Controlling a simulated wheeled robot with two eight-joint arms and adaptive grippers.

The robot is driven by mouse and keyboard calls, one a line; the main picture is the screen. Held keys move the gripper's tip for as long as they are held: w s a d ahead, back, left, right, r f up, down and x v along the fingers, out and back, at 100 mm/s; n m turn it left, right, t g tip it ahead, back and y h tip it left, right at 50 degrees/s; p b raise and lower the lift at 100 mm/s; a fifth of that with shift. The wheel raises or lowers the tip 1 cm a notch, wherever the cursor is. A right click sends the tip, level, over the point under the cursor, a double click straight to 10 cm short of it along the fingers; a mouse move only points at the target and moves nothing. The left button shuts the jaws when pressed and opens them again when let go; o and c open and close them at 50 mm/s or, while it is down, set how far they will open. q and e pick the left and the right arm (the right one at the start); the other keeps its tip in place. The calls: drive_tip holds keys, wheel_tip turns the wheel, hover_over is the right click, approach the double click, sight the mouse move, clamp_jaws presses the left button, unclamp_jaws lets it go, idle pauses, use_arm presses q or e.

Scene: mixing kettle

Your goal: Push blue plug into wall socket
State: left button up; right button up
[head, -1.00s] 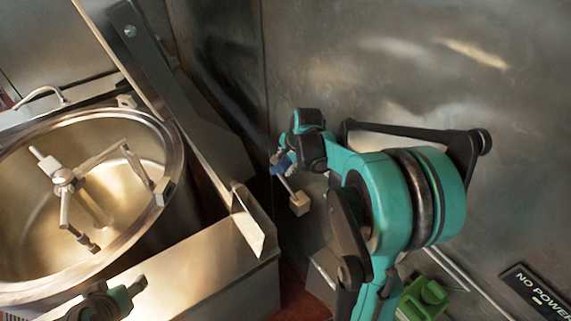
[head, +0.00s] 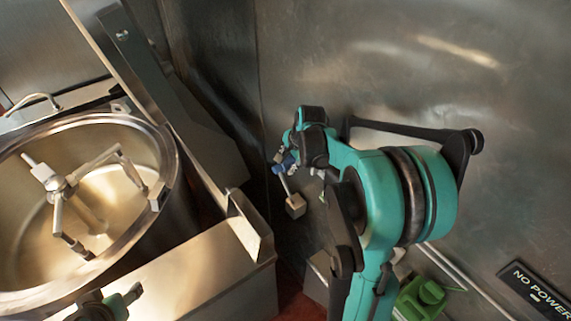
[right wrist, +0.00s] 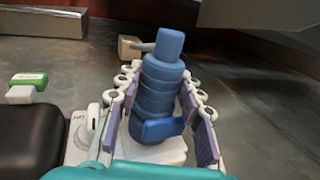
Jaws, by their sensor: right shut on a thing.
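The blue plug (right wrist: 160,85) stands between the two purple-padded fingers of my right gripper (right wrist: 163,118) in the right wrist view. My right gripper is shut on it. In the head view the plug (head: 285,164) is a small blue patch at the end of my right gripper (head: 287,160), close to the metal wall and mostly hidden by my arm. A beige block (head: 295,205) on a thin rod shows just below the plug; it is also behind the plug in the right wrist view (right wrist: 130,47). I cannot clearly make out the wall socket. My left gripper (head: 118,303) is partly visible at the bottom left.
A large steel kettle (head: 170,190) with a stirrer (head: 55,184) fills the left. The metal wall (head: 370,65) rises behind my right arm. A green box (head: 425,297) and a "NO POWER" sign (head: 538,290) are at the lower right.

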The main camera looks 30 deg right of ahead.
drive_tip(key=shift+d, duration=0.3)
drive_tip(key=shift+d, duration=0.3)
idle(0.7)
drive_tip(key=o, duration=1.2)
drive_tip(key=shift+o, duration=0.3)
drive_tip(key=shift+d, duration=0.15)
drive_tip(key=shift+o, duration=0.3)
drive_tip(key=o, duration=0.4)
drive_tip(key=shift+a, duration=0.2)
drive_tip(key=shift+d+r, duration=0.1)
